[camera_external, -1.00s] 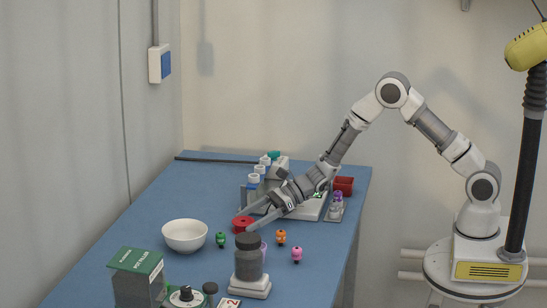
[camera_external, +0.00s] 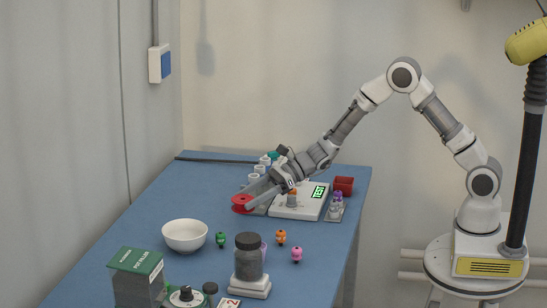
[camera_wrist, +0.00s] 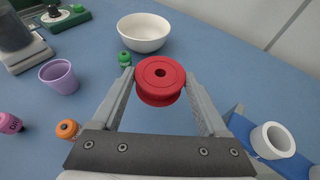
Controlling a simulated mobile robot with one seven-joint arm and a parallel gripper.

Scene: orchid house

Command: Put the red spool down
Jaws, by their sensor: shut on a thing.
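The red spool (camera_external: 242,203) is held between the fingertips of my gripper (camera_external: 251,196), above the blue table. In the wrist view the spool (camera_wrist: 160,80) sits upright between the two fingers of my gripper (camera_wrist: 159,90), with its round top and centre hole facing the camera. My gripper is shut on it. In the external view the spool is behind and to the right of the white bowl. How far the spool is above the table is hard to tell.
A dark jar (camera_external: 248,258) is in front. A purple cup (camera_wrist: 59,77) shows in the wrist view.

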